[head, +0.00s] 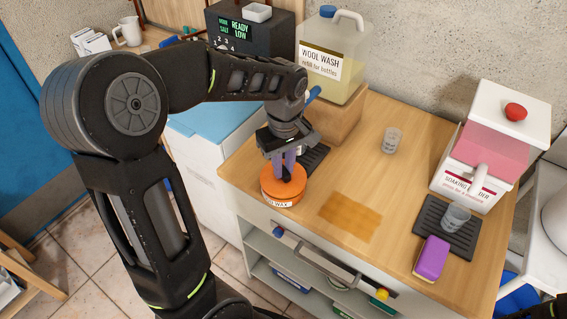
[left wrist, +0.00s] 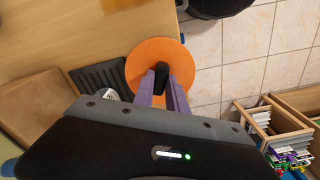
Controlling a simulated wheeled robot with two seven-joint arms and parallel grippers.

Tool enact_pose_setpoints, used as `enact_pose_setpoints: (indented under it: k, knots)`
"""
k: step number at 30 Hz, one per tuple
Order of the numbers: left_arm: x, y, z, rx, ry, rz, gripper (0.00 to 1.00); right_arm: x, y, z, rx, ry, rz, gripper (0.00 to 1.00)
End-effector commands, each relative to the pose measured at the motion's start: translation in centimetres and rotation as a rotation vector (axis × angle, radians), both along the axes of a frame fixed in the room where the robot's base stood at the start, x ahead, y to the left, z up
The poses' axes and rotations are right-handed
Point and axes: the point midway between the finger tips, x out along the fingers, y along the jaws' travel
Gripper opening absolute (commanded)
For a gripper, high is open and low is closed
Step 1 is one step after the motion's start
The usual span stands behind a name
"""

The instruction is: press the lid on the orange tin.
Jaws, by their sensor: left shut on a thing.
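The orange tin (head: 281,199) stands near the left front corner of the wooden counter, with a white label reading "WAX" on its side. Its round orange lid (head: 270,179) lies at the tin's top; I cannot tell whether it is fully seated. The lid also shows as an orange disc in the left wrist view (left wrist: 146,58). My left gripper (head: 287,172) points down over the tin, its purple fingers shut on the lid's black knob (left wrist: 161,75). The fingers and knob hide part of the lid.
A wooden block (head: 335,118) bearing a wool wash jug (head: 333,62) stands behind the gripper. A dark mat (head: 315,157) lies beside the tin. The counter's middle is clear.

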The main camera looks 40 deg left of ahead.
Motion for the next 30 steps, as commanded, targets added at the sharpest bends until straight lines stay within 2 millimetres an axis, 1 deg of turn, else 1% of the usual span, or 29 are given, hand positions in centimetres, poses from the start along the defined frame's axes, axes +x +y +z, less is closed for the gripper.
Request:
enact_pose_setpoints:
  k: [1,6,30]
  knots:
    - [0.00,-0.01,-0.73,0.000,0.000,0.000,0.00,0.03,0.02,-0.57,0.001,-0.001,0.001,0.69]
    - [-0.01,-0.01,-1.34,0.000,0.000,0.000,0.00,0.10,0.05,-0.92,0.003,-0.003,0.001,0.69]
    - [-0.01,-0.02,-1.32,0.000,0.000,0.000,0.00,0.12,0.04,-0.84,0.002,-0.004,0.001,0.69]
